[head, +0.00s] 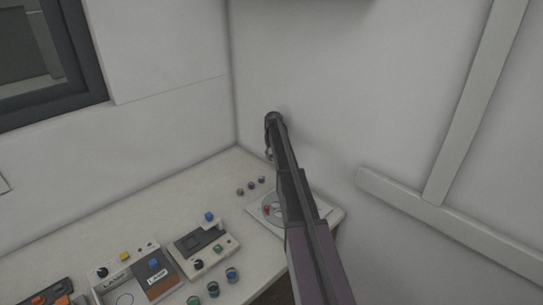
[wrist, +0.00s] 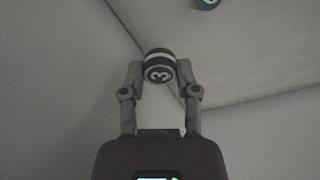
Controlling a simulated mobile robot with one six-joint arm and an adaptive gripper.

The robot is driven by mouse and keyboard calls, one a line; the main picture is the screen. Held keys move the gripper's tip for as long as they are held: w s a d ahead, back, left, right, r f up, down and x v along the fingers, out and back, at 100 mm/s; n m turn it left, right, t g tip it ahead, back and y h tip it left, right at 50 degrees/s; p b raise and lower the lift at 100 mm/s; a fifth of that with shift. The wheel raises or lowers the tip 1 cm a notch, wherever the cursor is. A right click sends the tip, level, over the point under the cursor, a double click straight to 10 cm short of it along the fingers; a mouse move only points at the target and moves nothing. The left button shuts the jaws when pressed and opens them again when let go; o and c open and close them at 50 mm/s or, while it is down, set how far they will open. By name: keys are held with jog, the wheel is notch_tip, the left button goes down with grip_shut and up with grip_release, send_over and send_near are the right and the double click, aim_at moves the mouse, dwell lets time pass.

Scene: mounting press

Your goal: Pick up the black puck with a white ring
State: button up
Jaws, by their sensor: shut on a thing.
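In the wrist view, my gripper (wrist: 160,74) is shut on the black puck with a white ring (wrist: 159,67). The puck sits between the two fingertips, and a pale mark shows on its dark face.
Several small pucks (head: 251,187) stand on the pale bench (head: 150,205) beside a white plate (head: 263,211) partly covered by my arm. Control boxes (head: 207,247) and several jars (head: 213,289) stand nearer. Walls close off the bench's back. A blue-edged round thing (wrist: 207,3) shows at the wrist view's top.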

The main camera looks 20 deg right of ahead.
jog(key=shift+r, duration=0.3)
dwell(0.5)
jog(key=shift+o, duration=0.8)
grip_shut()
jog(key=b, duration=0.1)
send_over(275, 205)
jog(key=shift+s+f+n, duration=0.25)
jog(key=shift+f+n, duration=0.05)
jog(key=shift+f, duration=0.5)
jog(key=shift+f+b, duration=0.3)
jog(key=shift+b, duration=0.2)
jog(key=shift+f+b, duration=2.9)
jog(key=shift+f, duration=0.05)
